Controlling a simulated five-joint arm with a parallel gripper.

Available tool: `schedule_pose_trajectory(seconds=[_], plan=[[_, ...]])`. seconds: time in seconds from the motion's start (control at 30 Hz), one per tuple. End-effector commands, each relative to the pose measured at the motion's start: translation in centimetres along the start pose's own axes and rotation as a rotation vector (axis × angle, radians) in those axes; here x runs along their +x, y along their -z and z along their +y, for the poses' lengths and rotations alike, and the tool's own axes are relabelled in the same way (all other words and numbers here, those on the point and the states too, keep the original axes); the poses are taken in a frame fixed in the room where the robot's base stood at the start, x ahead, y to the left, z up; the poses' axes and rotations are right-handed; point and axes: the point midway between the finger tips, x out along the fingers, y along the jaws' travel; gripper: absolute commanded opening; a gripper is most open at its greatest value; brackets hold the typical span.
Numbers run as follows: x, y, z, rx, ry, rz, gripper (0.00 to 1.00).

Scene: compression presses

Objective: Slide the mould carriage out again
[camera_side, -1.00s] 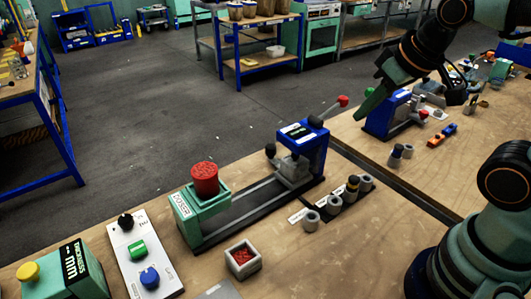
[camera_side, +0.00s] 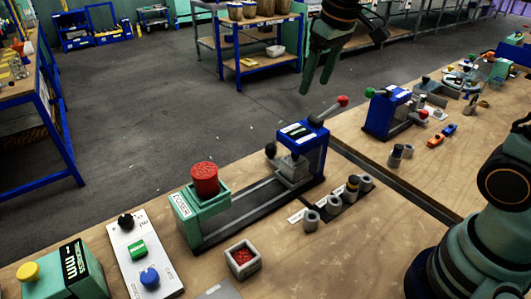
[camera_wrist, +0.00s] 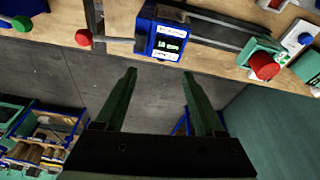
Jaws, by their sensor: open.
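In the side view, the blue press (camera_side: 312,150) stands at the right end of a dark rail. The grey mould carriage (camera_side: 293,167) sits on the rail at the press, partly under its head, with a black knob (camera_side: 271,150) on its far side. The press lever with a red knob (camera_side: 343,101) points up and right. My gripper (camera_side: 314,92) is open and empty, in the air above and behind the press. In the wrist view, my gripper (camera_wrist: 159,73) points towards the blue press head (camera_wrist: 162,37), with the red knob (camera_wrist: 83,37) to its left. I cannot make out the carriage there.
A green doser (camera_side: 203,212) with a red hopper (camera_side: 204,179) stands at the rail's left end. A cup of red grains (camera_side: 242,259), a control panel (camera_side: 144,252) and several grey cylinders stand nearby. A second blue press (camera_side: 388,112) is at the right. Open floor lies behind the bench.

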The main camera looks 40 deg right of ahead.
Motion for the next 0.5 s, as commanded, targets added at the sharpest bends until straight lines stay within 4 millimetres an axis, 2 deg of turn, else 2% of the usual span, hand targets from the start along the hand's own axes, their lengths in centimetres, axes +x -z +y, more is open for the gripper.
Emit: schedule_pose_trajectory(seconds=[0.03,0.2,0.5], plan=[[0.9,1.2,0.0,-0.012,0.003,-0.026,0.71],[3.9,4.6,-0.1,-0.052,0.014,-0.099,0.71],[10.8,8.5,-0.5,-0.115,0.034,-0.217,0.71]])
